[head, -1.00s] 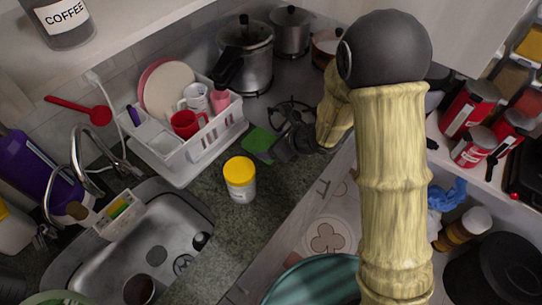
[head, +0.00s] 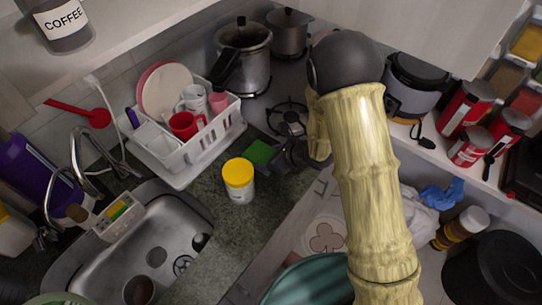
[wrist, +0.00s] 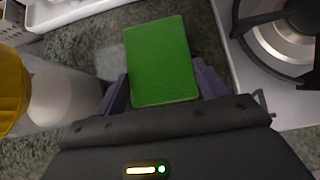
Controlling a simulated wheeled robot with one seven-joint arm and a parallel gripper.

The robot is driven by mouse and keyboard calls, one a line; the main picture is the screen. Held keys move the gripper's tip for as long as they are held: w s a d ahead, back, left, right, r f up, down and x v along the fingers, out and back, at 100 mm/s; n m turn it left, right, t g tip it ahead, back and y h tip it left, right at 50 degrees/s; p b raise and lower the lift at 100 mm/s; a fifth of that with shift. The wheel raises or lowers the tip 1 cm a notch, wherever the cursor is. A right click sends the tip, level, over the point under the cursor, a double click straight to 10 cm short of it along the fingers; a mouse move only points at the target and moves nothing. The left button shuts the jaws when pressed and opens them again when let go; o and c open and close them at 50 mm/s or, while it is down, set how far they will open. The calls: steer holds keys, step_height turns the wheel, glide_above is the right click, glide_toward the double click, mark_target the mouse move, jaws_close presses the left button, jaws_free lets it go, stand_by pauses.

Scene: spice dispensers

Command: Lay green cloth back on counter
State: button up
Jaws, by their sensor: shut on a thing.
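The green cloth (head: 260,152) is a small flat rectangle over the dark speckled counter (head: 228,212), between the dish rack and the stove. In the wrist view the green cloth (wrist: 161,60) fills the space between the fingers of my gripper (wrist: 163,88). My gripper is shut on it, with a purple-grey finger on either side. In the head view my gripper (head: 280,156) is partly hidden behind my arm. I cannot tell whether the cloth touches the counter.
A yellow-lidded white jar (head: 239,181) stands close left of my gripper. The white dish rack (head: 190,150) is behind it, and a stove burner (head: 287,118) is on the right. The sink (head: 150,250) lies at the lower left. Bare counter shows around the jar.

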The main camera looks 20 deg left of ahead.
steer(key=shift+f, duration=0.15)
steer(key=o, duration=0.9)
steer(key=shift+r, duration=0.25)
steer(key=b+v, duration=0.1)
steer(key=v, duration=1.1)
steer(key=shift+w+f, duration=0.1)
